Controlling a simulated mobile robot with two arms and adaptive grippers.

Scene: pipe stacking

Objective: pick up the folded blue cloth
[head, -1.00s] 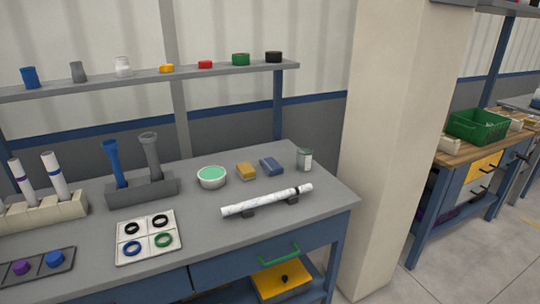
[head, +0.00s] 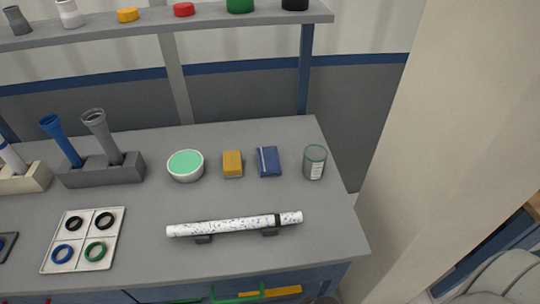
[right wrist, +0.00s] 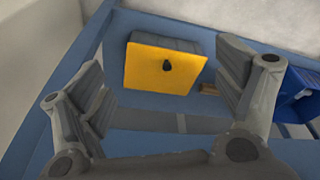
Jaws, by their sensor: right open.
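At the lower right of the head view, part of my grey arm shows, well away from the cloth. My left gripper is not in view.
A speckled white pipe (head: 235,225) lies on supports in front. A shelf (head: 160,30) runs above the back. A pillar (head: 440,120) stands right of the bench.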

